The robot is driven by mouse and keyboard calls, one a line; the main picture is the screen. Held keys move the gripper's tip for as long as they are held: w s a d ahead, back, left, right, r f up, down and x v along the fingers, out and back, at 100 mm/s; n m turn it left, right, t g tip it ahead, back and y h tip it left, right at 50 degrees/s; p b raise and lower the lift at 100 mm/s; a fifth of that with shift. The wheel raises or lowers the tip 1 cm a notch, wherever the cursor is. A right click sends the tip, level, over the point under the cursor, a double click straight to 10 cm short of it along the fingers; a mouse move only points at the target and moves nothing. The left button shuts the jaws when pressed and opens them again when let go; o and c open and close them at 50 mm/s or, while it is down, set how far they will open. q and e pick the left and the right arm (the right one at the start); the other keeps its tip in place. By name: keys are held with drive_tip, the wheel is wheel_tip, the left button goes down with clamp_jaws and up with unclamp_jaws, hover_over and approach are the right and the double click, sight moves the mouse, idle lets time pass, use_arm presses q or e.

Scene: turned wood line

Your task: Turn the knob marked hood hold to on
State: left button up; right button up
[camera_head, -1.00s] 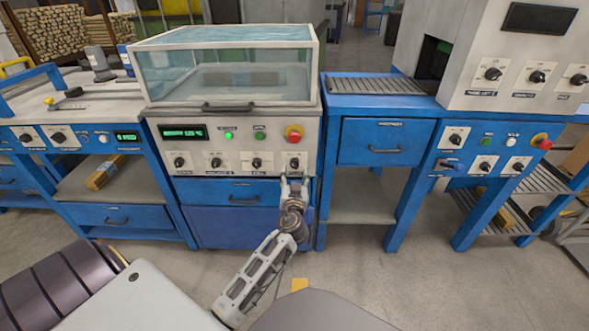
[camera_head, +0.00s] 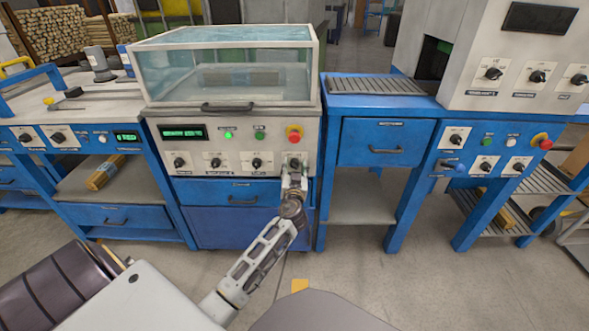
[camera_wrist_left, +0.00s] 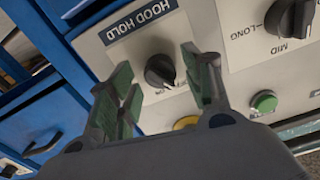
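The knob marked hood hold (camera_wrist_left: 160,70) is black and round on a pale panel plate, under a dark label reading "HOOD HOLD" in the left wrist view. A small white mark shows at its lower edge there. In the head view the knob (camera_head: 294,163) is at the right end of the lower knob row, partly covered by my gripper. My left gripper (camera_head: 293,172) is in front of it. In the left wrist view its green-padded fingers (camera_wrist_left: 160,88) are spread, one on each side of the knob, apart from it. My right gripper is out of view.
Another knob (camera_wrist_left: 289,18) and a green button (camera_wrist_left: 264,101) are beside the fingers. A red emergency button (camera_head: 294,132) sits above the knob. The clear hood (camera_head: 225,72) is closed above the panel. A blue drawer (camera_head: 240,192) is below.

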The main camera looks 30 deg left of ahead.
use_arm(q)
drive_tip(key=c, duration=0.8)
